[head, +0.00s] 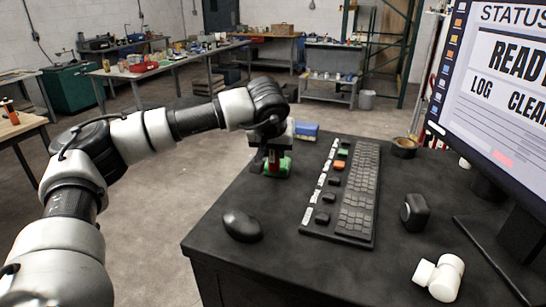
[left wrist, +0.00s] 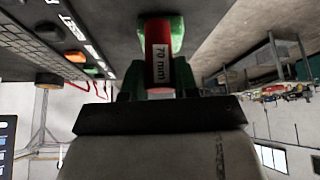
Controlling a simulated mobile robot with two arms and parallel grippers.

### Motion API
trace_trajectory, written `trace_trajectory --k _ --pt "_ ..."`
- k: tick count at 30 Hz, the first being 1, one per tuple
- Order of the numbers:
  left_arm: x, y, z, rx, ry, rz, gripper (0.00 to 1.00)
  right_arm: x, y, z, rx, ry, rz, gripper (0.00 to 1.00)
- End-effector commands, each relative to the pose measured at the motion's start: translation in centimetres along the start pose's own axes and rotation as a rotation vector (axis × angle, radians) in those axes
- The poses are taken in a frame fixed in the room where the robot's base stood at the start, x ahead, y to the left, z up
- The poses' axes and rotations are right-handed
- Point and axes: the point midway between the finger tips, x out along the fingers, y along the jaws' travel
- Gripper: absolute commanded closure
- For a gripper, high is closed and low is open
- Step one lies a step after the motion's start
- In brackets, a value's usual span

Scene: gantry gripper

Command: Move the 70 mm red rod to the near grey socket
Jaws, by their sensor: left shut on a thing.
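My left gripper (head: 271,160) is at the far left part of the black desk, pointing down. It is shut on the red rod (head: 273,157). In the left wrist view the red rod (left wrist: 158,40) shows between the two fingers (left wrist: 157,85), with a white "70 mm" label facing the camera. A green block or socket (head: 282,169) is right at the rod's lower end; green also shows around the rod's far end (left wrist: 178,36). I cannot tell whether the rod is seated in it or clear of it. I cannot make out a grey socket with certainty. My right gripper is out of view.
A blue block (head: 306,131) is just behind the gripper. A keyboard (head: 357,195) with coloured keys lies to the right, a black mouse (head: 242,226) nearer. A monitor (head: 500,90), a small black box (head: 414,212) and white cylinders (head: 441,277) occupy the right side.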

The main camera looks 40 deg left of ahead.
Motion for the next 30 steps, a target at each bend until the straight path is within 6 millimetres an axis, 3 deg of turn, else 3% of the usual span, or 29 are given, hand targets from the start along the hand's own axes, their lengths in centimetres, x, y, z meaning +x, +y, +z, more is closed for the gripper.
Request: trace_trajectory --k 6,12,24,25,29,30 --pt "1.6 -0.4 0.4 0.003 -0.001 -0.002 0.92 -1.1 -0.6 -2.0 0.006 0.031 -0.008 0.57" --pt "3.8 -0.4 1.7 0.001 0.001 0.000 0.92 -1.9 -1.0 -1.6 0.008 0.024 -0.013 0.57" --pt "4.4 -0.3 2.0 0.000 0.001 0.001 0.92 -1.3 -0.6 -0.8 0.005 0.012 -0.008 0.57" --pt "4.3 -0.3 2.0 0.000 0.001 0.001 0.66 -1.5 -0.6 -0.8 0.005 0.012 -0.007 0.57" --pt "4.3 -0.3 2.0 0.000 0.001 0.001 0.46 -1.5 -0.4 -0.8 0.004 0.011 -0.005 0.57" --pt "4.3 -0.3 2.0 0.000 0.001 0.001 0.45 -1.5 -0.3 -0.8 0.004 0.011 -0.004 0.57"
